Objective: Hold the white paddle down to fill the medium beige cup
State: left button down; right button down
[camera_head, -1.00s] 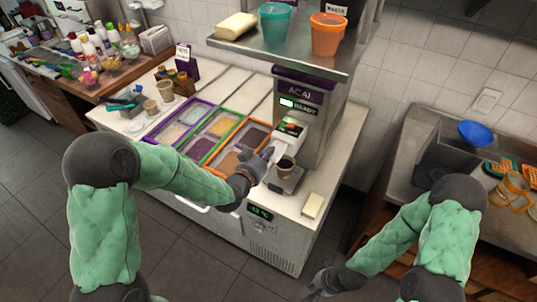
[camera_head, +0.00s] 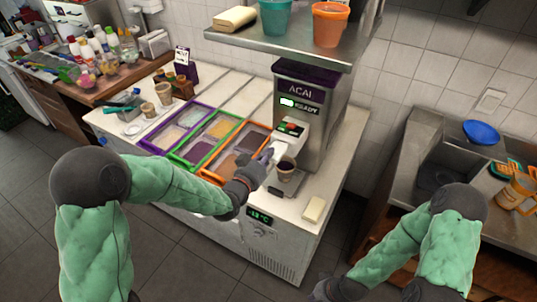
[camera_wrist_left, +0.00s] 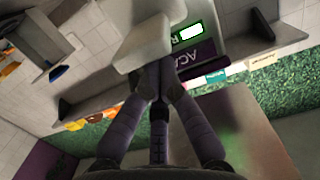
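The beige cup (camera_head: 285,174) stands upright on the small drip plate (camera_head: 282,187) under the ACAI machine (camera_head: 310,110); its inside looks dark, the fill level is unclear. The white paddle (camera_head: 277,151) is on the machine's front, above the cup. My left gripper (camera_head: 267,156) is at the paddle, left of the cup. In the left wrist view its fingers (camera_wrist_left: 159,78) are drawn together, their tips against or just behind the pale paddle (camera_wrist_left: 148,35); exact contact is hidden. My right gripper (camera_head: 322,290) hangs low at the bottom edge, its fingers unclear.
Topping trays (camera_head: 205,143) lie left of the machine, with more beige cups (camera_head: 164,94) beyond. A white block (camera_head: 314,209) lies at the counter's front right. A shelf (camera_head: 285,42) with teal and orange buckets hangs above. A sink (camera_head: 450,165) stands at right.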

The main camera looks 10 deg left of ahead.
pick_arm(q)
jog(key=shift+s+f+t+h+b, duration=0.2)
jog(key=shift+f+t+b, duration=0.75)
jog(key=shift+b, duration=3.15)
jog(key=shift+f+t+h+b, duration=0.4)
jog(key=shift+f+t+b, duration=0.5)
jog(key=shift+b, duration=3.2)
jog(key=shift+r, duration=0.25)
